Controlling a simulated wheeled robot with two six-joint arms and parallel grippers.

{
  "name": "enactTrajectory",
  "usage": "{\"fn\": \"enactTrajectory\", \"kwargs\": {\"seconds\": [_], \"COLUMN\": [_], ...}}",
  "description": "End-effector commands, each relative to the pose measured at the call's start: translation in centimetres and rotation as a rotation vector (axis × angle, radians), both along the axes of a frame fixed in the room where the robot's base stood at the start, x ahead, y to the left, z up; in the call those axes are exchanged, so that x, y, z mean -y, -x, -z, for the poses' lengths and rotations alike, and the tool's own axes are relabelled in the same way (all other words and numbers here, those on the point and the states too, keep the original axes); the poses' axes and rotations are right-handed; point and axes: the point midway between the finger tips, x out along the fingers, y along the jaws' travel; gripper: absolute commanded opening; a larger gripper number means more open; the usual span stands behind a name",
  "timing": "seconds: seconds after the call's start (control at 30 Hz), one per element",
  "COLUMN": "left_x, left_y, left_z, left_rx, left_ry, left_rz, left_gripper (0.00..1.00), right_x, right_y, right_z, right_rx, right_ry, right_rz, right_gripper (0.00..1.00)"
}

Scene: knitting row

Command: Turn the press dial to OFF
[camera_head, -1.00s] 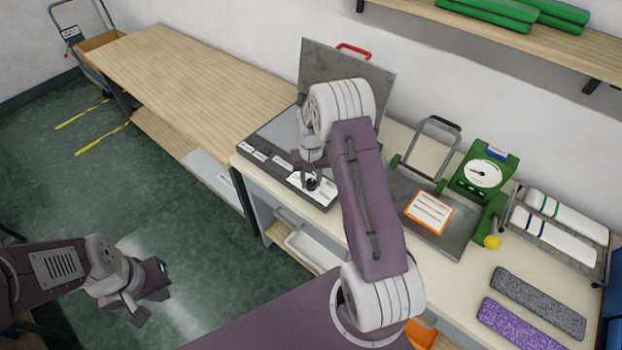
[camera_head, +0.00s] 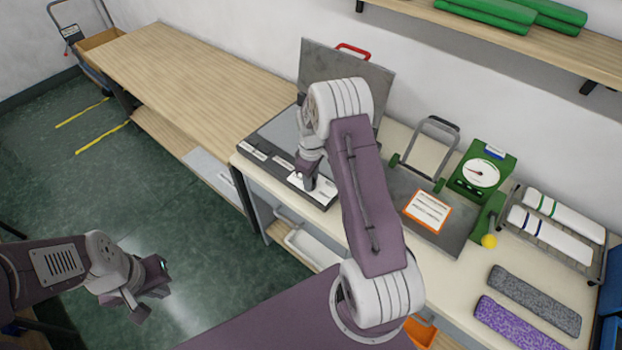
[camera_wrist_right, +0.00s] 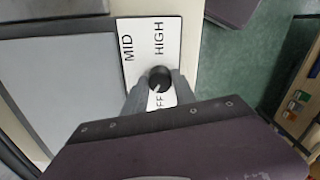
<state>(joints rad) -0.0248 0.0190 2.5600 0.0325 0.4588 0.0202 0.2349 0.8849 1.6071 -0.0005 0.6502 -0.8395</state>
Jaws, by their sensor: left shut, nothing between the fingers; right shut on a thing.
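The press (camera_head: 268,141) stands on the bench with its grey lid (camera_head: 318,66) raised. The press dial is a small black knob (camera_wrist_right: 159,79) on a white label plate (camera_wrist_right: 140,40), in the right wrist view. The plate reads MID and HIGH, and the letters FF show below the knob, the rest covered. A pale mark shows on the lower side of the knob. My right gripper (camera_wrist_right: 156,88) is shut on the dial, one finger on each side. In the head view my right gripper (camera_head: 305,183) hides the dial. My left gripper (camera_head: 158,290) is shut and empty over the floor.
Right of the press are an orange-edged card (camera_head: 427,211), a green device with a round gauge (camera_head: 480,173), a rack of white rolls (camera_head: 560,228), and grey and purple pads (camera_head: 520,325). A bare wooden table (camera_head: 180,75) stands at the left.

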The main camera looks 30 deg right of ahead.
Motion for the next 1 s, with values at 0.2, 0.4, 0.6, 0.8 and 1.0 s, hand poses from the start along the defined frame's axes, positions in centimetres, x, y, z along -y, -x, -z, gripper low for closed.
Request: {"fn": "enactTrajectory", "kwargs": {"seconds": [0.2, 0.4, 0.6, 0.8, 1.0], "left_x": [0.0, 0.0, 0.0, 0.0, 0.0], "left_y": [0.0, 0.0, 0.0, 0.0, 0.0], "left_z": [-0.21, -0.31, -0.38, -0.41, -0.43], "left_rx": [0.0, 0.0, 0.0, 0.0, 0.0], "left_ry": [0.0, 0.0, 0.0, 0.0, 0.0], "left_rz": [0.0, 0.0, 0.0, 0.0, 0.0], "left_gripper": [0.0, 0.0, 0.0, 0.0, 0.0], "right_x": [0.01, 0.01, 0.0, -0.01, -0.01], "right_y": [-0.19, -0.19, -0.19, -0.19, -0.17], "right_z": [-0.14, -0.13, -0.12, -0.11, -0.1], "right_rx": [0.006, 0.006, 0.006, 0.005, 0.005], "right_ry": [0.001, 0.002, 0.002, 0.002, 0.002], "right_rz": [-0.197, -0.356, -0.476, -0.55, -0.583], "right_gripper": [0.0, 0.0, 0.0, 0.0, 0.0]}}
